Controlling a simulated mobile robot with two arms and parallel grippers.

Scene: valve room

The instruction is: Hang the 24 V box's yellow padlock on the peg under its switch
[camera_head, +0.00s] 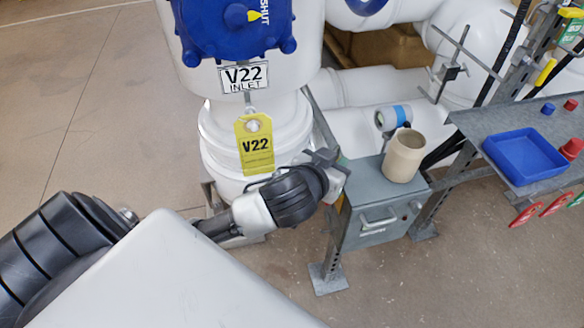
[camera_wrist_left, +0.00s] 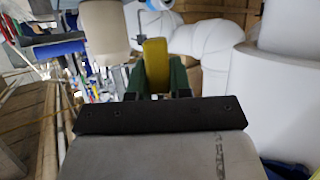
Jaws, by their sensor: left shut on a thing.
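My left gripper (camera_head: 326,162) is near the middle of the head view, between the white pipe and a grey box. In the left wrist view its two green fingers (camera_wrist_left: 156,78) are shut on a yellow block, apparently the yellow padlock (camera_wrist_left: 155,56). A thin grey hook shape shows above the block, perhaps its shackle. The padlock cannot be made out at the gripper in the head view. The grey box (camera_head: 383,222) has a handle and a small label that I cannot read. My right gripper is not in view.
A beige cup (camera_head: 404,156) stands on the grey box, with a blue-ringed gauge (camera_head: 393,117) behind it. A yellow V22 tag (camera_head: 254,146) hangs on the white pipe, left of my gripper. A shelf with a blue tray (camera_head: 525,157) stands at right.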

